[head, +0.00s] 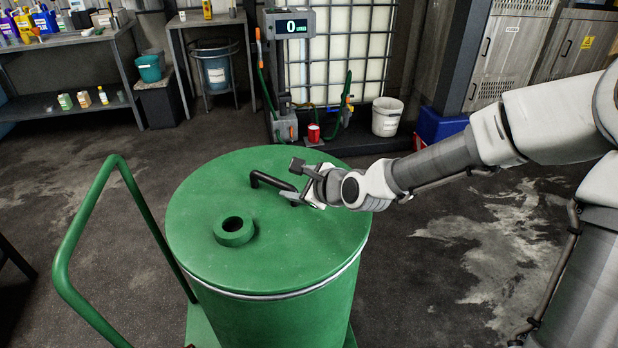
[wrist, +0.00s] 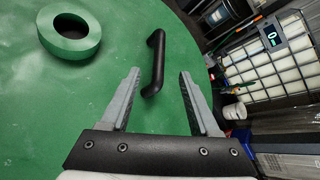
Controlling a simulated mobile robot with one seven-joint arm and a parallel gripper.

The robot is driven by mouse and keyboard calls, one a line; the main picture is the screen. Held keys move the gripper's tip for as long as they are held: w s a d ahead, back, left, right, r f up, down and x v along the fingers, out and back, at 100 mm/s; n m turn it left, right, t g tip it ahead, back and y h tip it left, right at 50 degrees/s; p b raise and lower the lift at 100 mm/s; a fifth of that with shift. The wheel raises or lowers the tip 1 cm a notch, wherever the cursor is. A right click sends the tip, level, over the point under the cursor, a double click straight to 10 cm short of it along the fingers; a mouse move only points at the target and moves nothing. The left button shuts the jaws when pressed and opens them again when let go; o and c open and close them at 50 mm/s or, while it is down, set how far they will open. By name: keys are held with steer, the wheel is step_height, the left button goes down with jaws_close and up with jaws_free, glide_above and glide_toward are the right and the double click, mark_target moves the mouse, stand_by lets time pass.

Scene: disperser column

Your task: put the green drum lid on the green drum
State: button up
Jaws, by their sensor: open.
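The green drum lid (head: 285,240) lies flat on top of the green drum (head: 270,315) and covers its top. The lid has a raised green ring with a hole (head: 234,231) and a black bar handle (head: 262,181). The drum stands on a green trolley. My gripper (head: 298,180) is at the handle, over the lid's far right part. In the wrist view my gripper (wrist: 160,85) is open, with its two fingers apart on either side of the handle (wrist: 155,62). The handle is not clamped. The lid (wrist: 60,110) fills the left of that view.
The trolley's green push bar (head: 75,235) rises left of the drum. Behind stand a dispenser with a display (head: 291,26), a caged white tank (head: 345,50), a white bucket (head: 387,116) and a shelf with bottles (head: 60,45). The floor to the right is clear, with pale stains.

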steer(key=p+v, duration=0.2)
steer(key=v, duration=0.3)
steer(key=shift+s+d+r, duration=0.2)
steer(key=shift+s+d, duration=0.05)
stand_by(0.4)
